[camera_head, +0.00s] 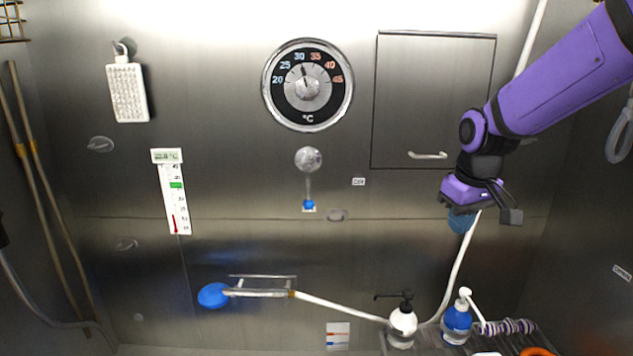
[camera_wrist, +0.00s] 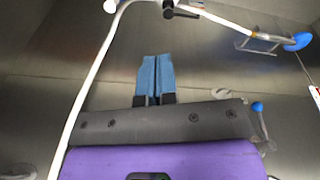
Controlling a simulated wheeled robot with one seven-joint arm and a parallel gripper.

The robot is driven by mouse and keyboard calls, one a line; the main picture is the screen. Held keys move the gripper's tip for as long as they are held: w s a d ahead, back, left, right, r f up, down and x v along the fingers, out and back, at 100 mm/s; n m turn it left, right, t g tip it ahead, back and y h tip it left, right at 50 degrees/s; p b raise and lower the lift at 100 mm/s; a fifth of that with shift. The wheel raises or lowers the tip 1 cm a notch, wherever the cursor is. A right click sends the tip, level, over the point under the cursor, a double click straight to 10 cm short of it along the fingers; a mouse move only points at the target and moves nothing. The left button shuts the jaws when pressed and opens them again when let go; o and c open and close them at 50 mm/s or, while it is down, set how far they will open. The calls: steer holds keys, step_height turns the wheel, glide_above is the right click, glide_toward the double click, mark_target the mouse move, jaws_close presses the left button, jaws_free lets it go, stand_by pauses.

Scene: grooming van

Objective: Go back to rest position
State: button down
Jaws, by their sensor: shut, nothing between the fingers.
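My purple arm reaches in from the upper right in the head view. My gripper (camera_head: 461,221) is in front of the steel back wall, below the cabinet door and above the bottles. In the wrist view my gripper's blue fingers (camera_wrist: 154,78) are pressed together with nothing between them. They touch nothing that I can see.
A dial thermometer (camera_head: 308,85) and a lever with a blue tip (camera_head: 308,204) are on the wall. A blue-headed shower (camera_head: 213,295) rests in a holder. A white pump bottle (camera_head: 402,325) and a blue one (camera_head: 457,322) stand below my gripper. A white hose (camera_head: 458,265) passes behind it.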

steer(key=s+d+r+m+t, duration=0.1)
steer(key=s+r, duration=0.3)
steer(key=s, duration=0.7)
steer(key=s+d+r+m+t, duration=0.2)
steer(key=s+r, duration=0.2)
steer(key=s, duration=0.8)
steer(key=shift+s+d+m, duration=0.15)
steer(key=shift+d+m, duration=0.05)
steer(key=shift+m, duration=0.1)
stand_by(0.7)
